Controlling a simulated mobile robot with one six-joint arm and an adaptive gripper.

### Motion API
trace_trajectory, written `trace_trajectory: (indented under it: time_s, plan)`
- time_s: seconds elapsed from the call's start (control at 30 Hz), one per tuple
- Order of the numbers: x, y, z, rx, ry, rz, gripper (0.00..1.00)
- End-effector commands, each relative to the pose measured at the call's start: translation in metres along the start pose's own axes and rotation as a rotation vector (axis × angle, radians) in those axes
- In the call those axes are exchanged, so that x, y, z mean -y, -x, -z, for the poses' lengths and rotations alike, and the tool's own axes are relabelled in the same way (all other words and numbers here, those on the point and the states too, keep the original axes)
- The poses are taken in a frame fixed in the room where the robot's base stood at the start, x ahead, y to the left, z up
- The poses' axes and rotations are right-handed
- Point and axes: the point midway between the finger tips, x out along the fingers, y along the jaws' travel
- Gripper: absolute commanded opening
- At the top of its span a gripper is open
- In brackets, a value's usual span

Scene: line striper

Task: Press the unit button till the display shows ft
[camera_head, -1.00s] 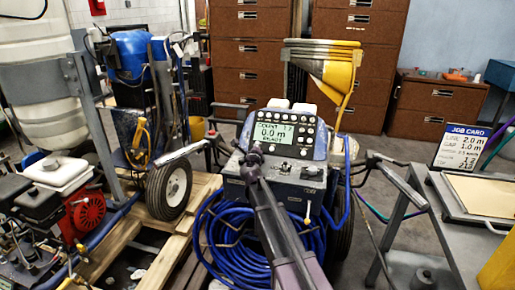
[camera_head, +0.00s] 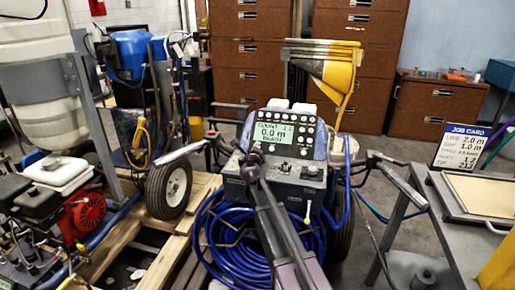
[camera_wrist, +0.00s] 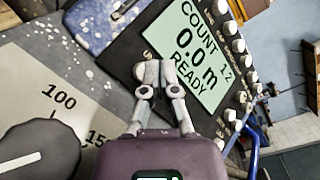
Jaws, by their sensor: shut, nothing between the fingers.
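The display (camera_wrist: 200,55) on the striper's control panel reads COUNT 12, 0.0 m, READY in the wrist view. It also shows in the head view (camera_head: 271,132), upright and lit pale green. Several round pale buttons (camera_wrist: 238,45) run along one edge of the display in the wrist view; their labels are too small to read, so I cannot tell which is the unit button. My gripper (camera_wrist: 158,72) is shut and empty, its fingertips over the panel by the display's lower left corner. In the head view my gripper (camera_head: 255,150) is just below the display; contact cannot be told.
A dial (camera_wrist: 40,150) with a 100 mark is near my gripper. A blue hose coil (camera_head: 232,245) hangs below the panel. A job card (camera_head: 462,148) stands on the right bench (camera_head: 440,210). A wheeled machine (camera_head: 168,190) is to the left.

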Motion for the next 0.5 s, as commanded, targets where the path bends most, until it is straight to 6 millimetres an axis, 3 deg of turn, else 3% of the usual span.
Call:
trace_trajectory:
  time_s: [0.5]
  plan:
    - [-0.0034,-0.0047,0.0033,0.000,0.000,0.000,0.00]
